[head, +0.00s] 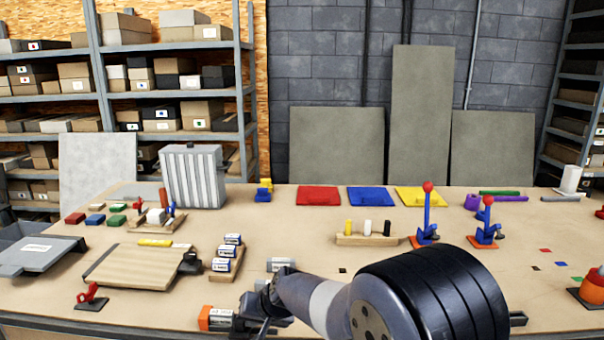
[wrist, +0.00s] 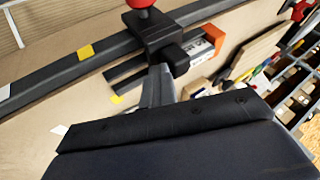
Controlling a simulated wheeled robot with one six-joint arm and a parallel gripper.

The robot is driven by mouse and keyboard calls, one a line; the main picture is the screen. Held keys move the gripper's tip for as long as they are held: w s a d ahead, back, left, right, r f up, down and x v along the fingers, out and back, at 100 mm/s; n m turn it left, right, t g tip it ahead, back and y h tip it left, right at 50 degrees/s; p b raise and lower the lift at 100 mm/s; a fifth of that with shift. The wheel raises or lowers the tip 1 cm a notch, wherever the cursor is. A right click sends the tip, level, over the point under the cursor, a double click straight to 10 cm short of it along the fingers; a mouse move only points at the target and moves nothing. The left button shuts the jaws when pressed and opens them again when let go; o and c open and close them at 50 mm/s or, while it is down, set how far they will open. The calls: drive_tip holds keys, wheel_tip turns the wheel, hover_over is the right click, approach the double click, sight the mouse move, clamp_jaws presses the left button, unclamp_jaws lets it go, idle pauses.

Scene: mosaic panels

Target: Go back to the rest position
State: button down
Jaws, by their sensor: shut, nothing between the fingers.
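My gripper (wrist: 158,76) shows in the wrist view as narrow grey fingers, closed together and empty. Its tips are close to a black clamp-like fixture (wrist: 155,38) with a red ball knob (wrist: 141,3); I cannot tell whether they touch it. An orange-ended block with a white label (wrist: 203,47) sits beside the fixture. In the head view my arm reaches from the lower right to the table's front edge, and its end is near that orange-ended block (head: 215,318). The fingers are hard to make out there.
The workbench (head: 310,265) holds a wooden board (head: 140,268), a battery tray (head: 227,263), a peg block (head: 367,239) and two upright red-knobbed levers (head: 428,215). Red, blue and yellow panels (head: 318,196) lie at the back.

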drive_tip(key=d+b, duration=0.2)
drive_tip(key=d, duration=1.3)
drive_tip(key=shift+s+b, duration=0.2)
drive_tip(key=shift+b, duration=0.1)
drive_tip(key=s+d+r+b, duration=0.1)
drive_tip(key=s+d+r, duration=0.4)
drive_tip(key=s, duration=0.2)
drive_tip(key=shift+s+d+r, duration=0.15)
drive_tip(key=shift+r, duration=0.25)
